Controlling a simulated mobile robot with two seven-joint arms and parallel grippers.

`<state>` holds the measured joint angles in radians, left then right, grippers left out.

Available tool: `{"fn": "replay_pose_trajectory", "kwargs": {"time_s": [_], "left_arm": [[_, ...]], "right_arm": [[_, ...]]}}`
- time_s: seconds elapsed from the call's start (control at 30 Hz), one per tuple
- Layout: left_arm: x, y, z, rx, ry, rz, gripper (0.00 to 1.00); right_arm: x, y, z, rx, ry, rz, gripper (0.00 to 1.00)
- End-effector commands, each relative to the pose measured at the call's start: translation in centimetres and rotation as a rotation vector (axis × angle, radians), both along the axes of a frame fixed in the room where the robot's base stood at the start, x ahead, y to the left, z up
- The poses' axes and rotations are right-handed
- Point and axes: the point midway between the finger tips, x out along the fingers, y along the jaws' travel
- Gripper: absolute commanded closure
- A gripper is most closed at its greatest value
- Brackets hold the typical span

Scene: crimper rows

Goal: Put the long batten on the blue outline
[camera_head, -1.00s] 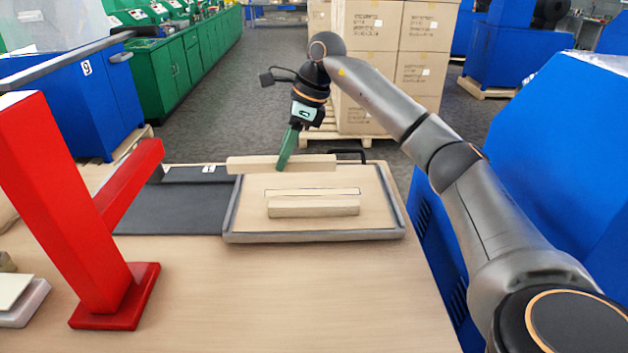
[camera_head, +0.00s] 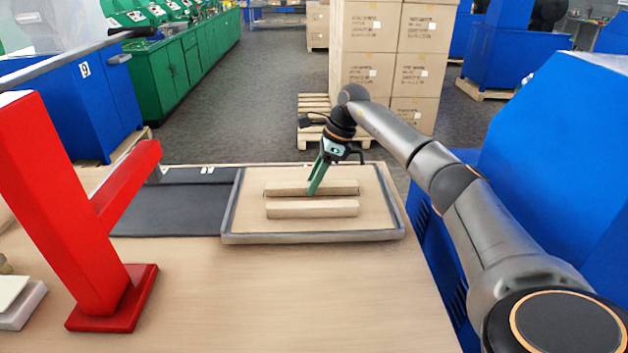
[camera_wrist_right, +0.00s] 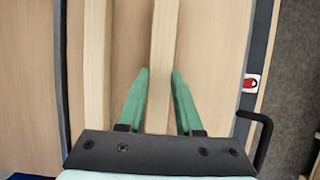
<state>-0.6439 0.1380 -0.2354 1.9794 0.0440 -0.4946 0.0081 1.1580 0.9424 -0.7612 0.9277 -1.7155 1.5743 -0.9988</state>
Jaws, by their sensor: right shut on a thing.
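The long batten (camera_head: 338,187), pale wood, is between the fingers of my right gripper (camera_head: 313,188), which is shut on it near its middle. It lies level over the place of the blue outline in the framed tray (camera_head: 231,205), and the outline is now hidden. I cannot tell whether it touches the tray floor. In the right wrist view the batten (camera_wrist_right: 163,60) runs between the green fingertips (camera_wrist_right: 161,74). A second batten (camera_head: 312,209) lies parallel in front of it, a narrow gap apart; it also shows in the wrist view (camera_wrist_right: 97,60). My left gripper is out of view.
A dark grey mat (camera_head: 180,208) lies left of the tray. A red post with an arm (camera_head: 85,220) stands at the left of the table (camera_head: 270,300). The table front is clear. A blue machine (camera_head: 560,190) stands at the right.

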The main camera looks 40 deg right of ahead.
Motion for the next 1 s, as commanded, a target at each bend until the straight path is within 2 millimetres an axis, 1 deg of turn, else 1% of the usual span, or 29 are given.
{"fn": "replay_pose_trajectory", "kwargs": {"time_s": [0.23, 0.27, 0.5, 0.53, 0.8, 0.87, 0.97, 1.0], "left_arm": [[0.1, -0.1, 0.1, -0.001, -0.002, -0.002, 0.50], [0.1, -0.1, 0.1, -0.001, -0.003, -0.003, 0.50], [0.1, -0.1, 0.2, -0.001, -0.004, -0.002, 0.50], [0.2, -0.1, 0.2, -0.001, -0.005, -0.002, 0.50], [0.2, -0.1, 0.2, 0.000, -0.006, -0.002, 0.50], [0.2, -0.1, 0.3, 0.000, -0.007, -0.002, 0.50], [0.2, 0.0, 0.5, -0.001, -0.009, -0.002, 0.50], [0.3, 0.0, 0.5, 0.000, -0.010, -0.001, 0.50]], "right_arm": [[0.0, 0.0, -0.1, 0.000, 0.000, 0.001, 1.00], [0.0, 0.0, -0.2, 0.000, 0.000, 0.001, 0.65], [0.0, 0.0, -0.1, 0.000, 0.000, 0.000, 0.38], [0.0, 0.0, -0.1, 0.000, 0.000, 0.001, 0.36], [0.0, 0.0, 0.1, -0.001, -0.001, 0.001, 0.36], [0.0, -0.1, 0.6, 0.000, -0.002, -0.001, 0.36], [-0.3, -0.5, 1.9, -0.001, -0.004, 0.000, 0.36], [-0.5, -0.7, 2.6, -0.001, -0.004, -0.001, 0.36]]}}
